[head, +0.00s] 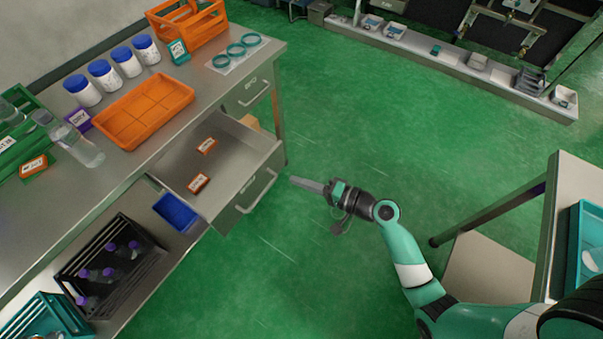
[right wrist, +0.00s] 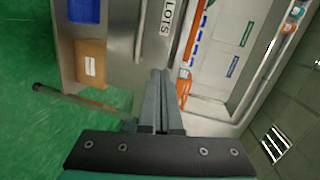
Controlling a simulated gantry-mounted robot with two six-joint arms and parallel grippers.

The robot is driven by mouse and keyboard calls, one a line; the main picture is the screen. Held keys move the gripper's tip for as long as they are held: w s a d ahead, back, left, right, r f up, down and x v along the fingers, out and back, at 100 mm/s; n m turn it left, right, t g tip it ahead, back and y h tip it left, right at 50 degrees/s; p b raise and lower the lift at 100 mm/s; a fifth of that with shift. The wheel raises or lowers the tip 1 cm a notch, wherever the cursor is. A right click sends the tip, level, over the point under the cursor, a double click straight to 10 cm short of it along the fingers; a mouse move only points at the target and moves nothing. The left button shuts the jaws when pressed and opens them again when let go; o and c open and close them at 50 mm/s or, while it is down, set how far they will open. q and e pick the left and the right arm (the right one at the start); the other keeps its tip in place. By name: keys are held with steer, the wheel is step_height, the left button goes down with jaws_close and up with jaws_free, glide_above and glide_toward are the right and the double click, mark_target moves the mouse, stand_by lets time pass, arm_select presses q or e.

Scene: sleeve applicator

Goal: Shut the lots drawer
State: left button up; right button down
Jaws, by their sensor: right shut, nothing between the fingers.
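A metal drawer (head: 228,148) stands pulled out from the workbench, with two small orange labelled blocks (head: 199,182) lying inside. Its front has a bar handle (head: 257,190). In the right wrist view a metal front (right wrist: 151,45) bears the label LOTS; it seems to be this open drawer. My right gripper (head: 293,180) is shut and empty. Its fingers point at the drawer front from the right, with a gap between in the head view. The fingertips (right wrist: 160,72) also show in the right wrist view below the label. My left gripper is out of view.
A second drawer (head: 247,92) farther along the bench is shut. On the bench stand an orange tray (head: 143,108), blue-lidded jars (head: 104,74) and an orange crate (head: 188,22). Below are a blue bin (head: 176,212) and a black crate (head: 110,265). Green floor (head: 330,100) is clear around my right gripper.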

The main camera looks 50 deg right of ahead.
steer(key=s+d+f+m+h, duration=0.1)
steer(key=s+d+f+m, duration=0.15)
steer(key=s, duration=0.25)
steer(key=h+b, duration=0.1)
steer(key=b, duration=0.3)
glide_toward(272, 169)
steer(key=shift+g, duration=0.3)
steer(key=x, duration=0.5)
steer(key=shift+w, duration=0.3)
steer(key=shift+w+r, duration=0.1)
steer(key=shift+w, duration=0.4)
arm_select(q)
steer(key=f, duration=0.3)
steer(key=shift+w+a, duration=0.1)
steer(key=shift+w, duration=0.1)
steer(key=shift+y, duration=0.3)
